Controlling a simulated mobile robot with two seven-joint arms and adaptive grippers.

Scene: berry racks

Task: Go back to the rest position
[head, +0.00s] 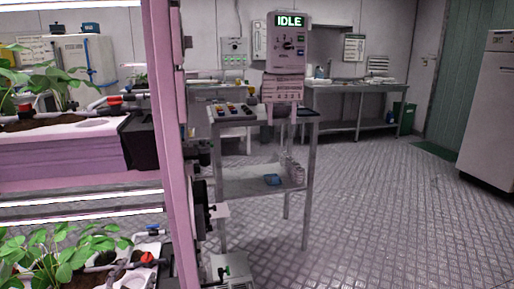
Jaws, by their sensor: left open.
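My left gripper is hard to make out against the rack. Dark jaw-like parts (207,205) show just right of the pink rack post (170,120), and I cannot tell for sure which of them are mine. It is open, and I see nothing held in it. My right gripper is not in view.
The berry rack with strawberry plants (62,262) fills the left side. A grey metal stand (258,187) with a control panel reading IDLE (287,45) is in the middle. A white cabinet (490,110) stands at right. The patterned floor (390,215) between is clear.

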